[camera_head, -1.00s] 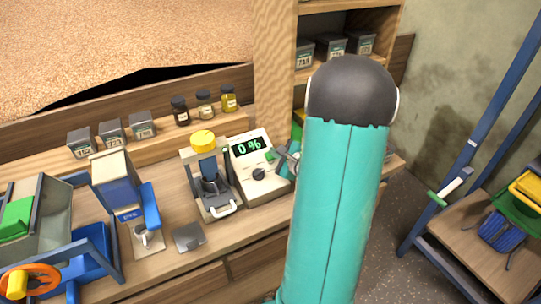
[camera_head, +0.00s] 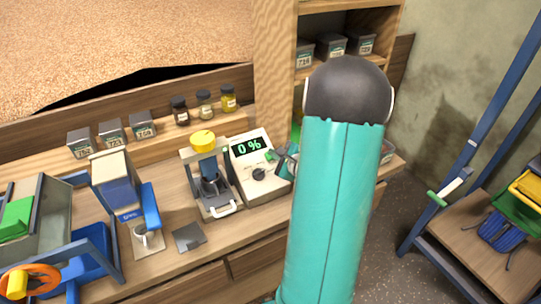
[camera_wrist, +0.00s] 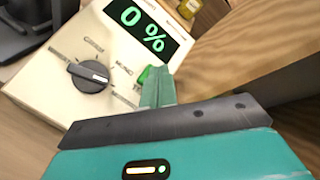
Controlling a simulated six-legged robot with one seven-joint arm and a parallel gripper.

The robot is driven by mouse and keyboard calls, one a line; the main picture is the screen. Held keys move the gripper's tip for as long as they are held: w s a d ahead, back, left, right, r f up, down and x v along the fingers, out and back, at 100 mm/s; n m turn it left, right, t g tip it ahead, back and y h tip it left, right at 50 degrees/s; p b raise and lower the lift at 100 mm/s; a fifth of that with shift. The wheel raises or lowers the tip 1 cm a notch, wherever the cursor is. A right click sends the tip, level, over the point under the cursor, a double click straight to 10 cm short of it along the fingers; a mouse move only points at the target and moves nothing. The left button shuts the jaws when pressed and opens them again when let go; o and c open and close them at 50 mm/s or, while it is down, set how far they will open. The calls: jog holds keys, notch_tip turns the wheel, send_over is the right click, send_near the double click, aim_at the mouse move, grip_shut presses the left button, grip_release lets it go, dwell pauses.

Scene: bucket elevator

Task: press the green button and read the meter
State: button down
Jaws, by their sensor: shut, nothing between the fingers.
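The meter (camera_head: 250,176) is a cream box on the bench with a dark display (camera_head: 248,147) reading "0 %" in green. The display also reads "0 %" in the wrist view (camera_wrist: 143,26), above a black knob (camera_wrist: 90,76). The green button (camera_wrist: 146,74) sits right of the knob, partly hidden by my fingers. My gripper (camera_wrist: 158,74) is shut and empty, its fingertips at the button. I cannot tell whether they touch it. In the head view my gripper (camera_head: 279,158) is at the meter's right side, mostly behind my arm.
A device with a yellow top (camera_head: 203,141) stands close left of the meter. Several jars and tins line the ledge behind. A wooden post (camera_head: 274,70) rises behind the meter.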

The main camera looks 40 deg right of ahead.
jog(key=shift+w+f, duration=0.2)
jog(key=shift+f, duration=0.25)
dwell(0.6)
jog(key=shift+s+a+r, duration=0.1)
jog(key=shift+s+r, duration=0.3)
jog(key=shift+r, duration=0.45)
jog(key=shift+r, duration=0.1)
jog(key=r, duration=0.1)
jog(key=s+r, duration=0.2)
jog(key=r, duration=0.1)
jog(key=shift+s+a+r, duration=0.1)
jog(key=shift+a, duration=0.2)
dwell(0.8)
